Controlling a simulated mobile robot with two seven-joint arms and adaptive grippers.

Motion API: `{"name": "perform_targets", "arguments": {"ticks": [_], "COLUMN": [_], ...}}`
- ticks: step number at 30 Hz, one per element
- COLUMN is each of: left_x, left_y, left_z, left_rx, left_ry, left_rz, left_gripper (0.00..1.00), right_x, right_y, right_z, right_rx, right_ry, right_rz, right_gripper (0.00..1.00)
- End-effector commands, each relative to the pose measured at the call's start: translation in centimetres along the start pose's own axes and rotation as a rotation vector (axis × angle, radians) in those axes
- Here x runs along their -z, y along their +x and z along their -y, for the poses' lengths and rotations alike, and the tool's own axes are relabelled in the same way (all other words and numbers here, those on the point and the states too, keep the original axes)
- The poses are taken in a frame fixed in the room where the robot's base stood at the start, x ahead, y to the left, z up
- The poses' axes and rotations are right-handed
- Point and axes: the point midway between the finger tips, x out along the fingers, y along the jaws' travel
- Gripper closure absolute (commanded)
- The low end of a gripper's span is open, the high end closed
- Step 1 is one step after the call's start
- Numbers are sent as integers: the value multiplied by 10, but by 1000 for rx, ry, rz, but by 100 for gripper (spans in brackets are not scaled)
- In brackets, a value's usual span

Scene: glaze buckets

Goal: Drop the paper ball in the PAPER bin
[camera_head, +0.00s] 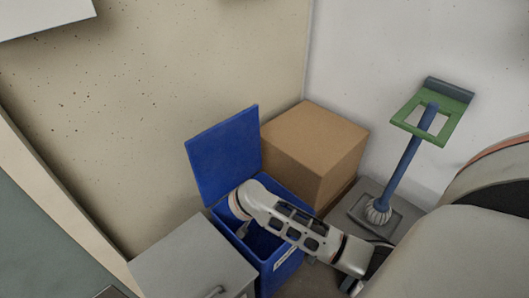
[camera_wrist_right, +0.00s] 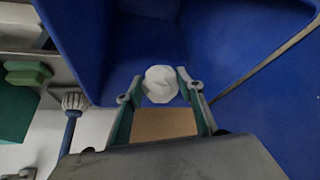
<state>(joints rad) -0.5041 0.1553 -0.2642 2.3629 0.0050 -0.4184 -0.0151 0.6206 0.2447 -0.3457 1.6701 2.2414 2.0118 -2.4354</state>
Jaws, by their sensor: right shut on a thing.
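A blue bin (camera_head: 268,266) with its lid (camera_head: 224,155) raised stands in the middle of the head view. My right arm reaches in from the right, and my right gripper (camera_head: 242,229) points down at the bin's opening. In the wrist view my right gripper (camera_wrist_right: 160,88) is shut on the white, crumpled paper ball (camera_wrist_right: 160,82). Blue bin surfaces (camera_wrist_right: 105,55) surround the ball there. The ball cannot be made out clearly in the head view. My left gripper is not in view.
A cardboard box (camera_head: 310,140) stands behind the bin, near the wall corner. A grey cabinet (camera_head: 185,262) is beside the bin on the left. A blue-handled brush or mop (camera_head: 405,165) with a green frame (camera_head: 440,130) stands at the right.

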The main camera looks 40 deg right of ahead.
Motion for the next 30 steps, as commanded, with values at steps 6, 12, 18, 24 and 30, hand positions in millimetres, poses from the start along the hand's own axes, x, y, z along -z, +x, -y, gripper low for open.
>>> {"name": "perform_targets", "arguments": {"ticks": [6,12,18,24,30], "left_x": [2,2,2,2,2], "left_y": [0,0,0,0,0], "left_z": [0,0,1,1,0], "left_rx": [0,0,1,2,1], "left_ry": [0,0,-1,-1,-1], "left_rz": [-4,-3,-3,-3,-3], "left_gripper": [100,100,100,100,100], "right_x": [2,1,1,2,2], "right_y": [-2,-1,-1,-14,-50], "right_z": [1,1,1,2,2], "right_rx": [3,2,2,4,7], "right_ry": [2,1,1,1,2], "right_rz": [-2,-1,-1,-2,-4], "right_gripper": [71,43,43,43,43]}}
